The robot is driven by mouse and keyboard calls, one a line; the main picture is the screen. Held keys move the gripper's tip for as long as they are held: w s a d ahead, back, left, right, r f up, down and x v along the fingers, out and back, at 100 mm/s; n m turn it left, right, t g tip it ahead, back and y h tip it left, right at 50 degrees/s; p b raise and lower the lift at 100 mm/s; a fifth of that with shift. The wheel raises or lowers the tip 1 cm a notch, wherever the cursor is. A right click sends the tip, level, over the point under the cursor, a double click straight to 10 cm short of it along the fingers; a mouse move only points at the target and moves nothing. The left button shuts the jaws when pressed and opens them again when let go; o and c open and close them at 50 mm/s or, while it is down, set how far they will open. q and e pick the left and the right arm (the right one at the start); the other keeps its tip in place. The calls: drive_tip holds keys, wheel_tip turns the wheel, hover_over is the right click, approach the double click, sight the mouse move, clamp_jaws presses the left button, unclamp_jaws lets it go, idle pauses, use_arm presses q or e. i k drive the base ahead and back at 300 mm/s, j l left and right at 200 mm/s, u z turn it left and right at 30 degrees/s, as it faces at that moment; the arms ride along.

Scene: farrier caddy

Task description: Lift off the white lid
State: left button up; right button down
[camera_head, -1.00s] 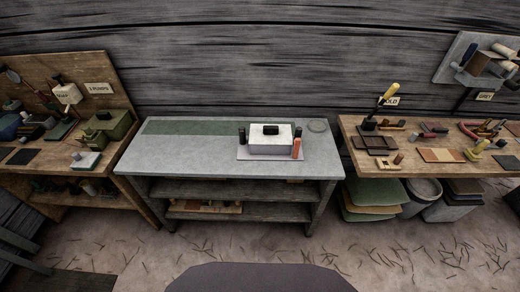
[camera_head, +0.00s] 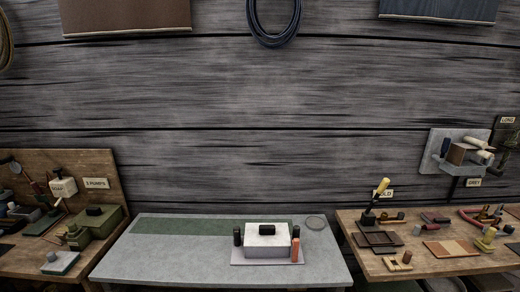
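A white box with a white lid (camera_head: 254,233) stands on a pale mat (camera_head: 240,256) on the grey middle table. A dark upright cylinder (camera_head: 237,236) stands at the box's left. An orange-red piece with a dark top (camera_head: 295,249) stands at its front right corner. Neither of my grippers shows in the head view.
The grey table (camera_head: 150,262) has bare room left of the box, with a green strip (camera_head: 180,226) at its back edge. A thin ring (camera_head: 315,222) lies at the back right. Wooden side benches hold a green box (camera_head: 98,229) at left and a dark tray (camera_head: 378,240) at right.

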sight(256, 235)
drive_tip(key=i+l+u, duration=0.15)
drive_tip(key=l+u, duration=0.25)
drive_tip(key=i+l+u, duration=0.1)
drive_tip(key=l+u, duration=0.25)
drive_tip(key=l, duration=0.3)
drive_tip(key=l+u, duration=0.4)
drive_tip(key=l, duration=0.2)
